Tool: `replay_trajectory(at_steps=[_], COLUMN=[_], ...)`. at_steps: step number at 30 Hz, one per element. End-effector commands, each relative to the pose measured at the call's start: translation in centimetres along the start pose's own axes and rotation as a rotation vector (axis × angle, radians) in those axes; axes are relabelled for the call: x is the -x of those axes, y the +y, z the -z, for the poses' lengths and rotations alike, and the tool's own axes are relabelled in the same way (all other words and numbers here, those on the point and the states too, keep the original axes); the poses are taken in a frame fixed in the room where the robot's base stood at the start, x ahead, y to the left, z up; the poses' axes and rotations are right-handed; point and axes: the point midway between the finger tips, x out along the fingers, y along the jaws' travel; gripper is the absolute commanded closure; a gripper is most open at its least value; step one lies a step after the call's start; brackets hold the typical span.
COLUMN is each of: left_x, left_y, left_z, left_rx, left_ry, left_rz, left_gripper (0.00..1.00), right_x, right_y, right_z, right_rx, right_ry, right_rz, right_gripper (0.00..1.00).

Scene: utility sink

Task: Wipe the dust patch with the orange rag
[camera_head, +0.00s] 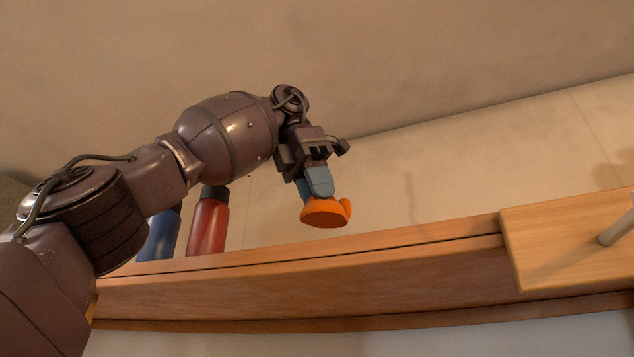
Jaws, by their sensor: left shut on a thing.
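My left gripper (316,188) comes in from the left and points down near the middle of the head view. Its blue fingers are shut on the orange rag (325,213), which bulges out below the fingertips. The rag appears just above the wooden ledge (380,262); from this low angle I cannot tell whether it touches the surface behind the ledge's front edge. No dust patch can be made out, and the top of the ledge is hidden. My right gripper is not in view.
A red bottle (207,224) and a blue bottle (160,236) stand behind my left forearm on the ledge. A wooden panel (570,238) with a grey rod (617,230) is at the right. A beige wall (480,160) rises behind.

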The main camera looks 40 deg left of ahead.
Motion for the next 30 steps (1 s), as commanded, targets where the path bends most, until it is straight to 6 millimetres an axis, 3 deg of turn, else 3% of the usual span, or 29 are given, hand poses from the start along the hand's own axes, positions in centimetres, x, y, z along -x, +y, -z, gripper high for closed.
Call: replay_trajectory(at_steps=[17,30], left_x=[-3.5,-4.0], left_y=[0.0,-0.1], left_z=[1.5,1.8], left_rx=[-0.001,0.001], left_ry=[-0.004,-0.008], left_rz=[-0.002,-0.004], left_gripper=[0.98,0.98], right_x=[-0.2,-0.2], right_y=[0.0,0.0], right_z=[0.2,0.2], right_rx=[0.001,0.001], right_ry=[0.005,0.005], right_rz=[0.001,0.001], right_gripper=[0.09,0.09])
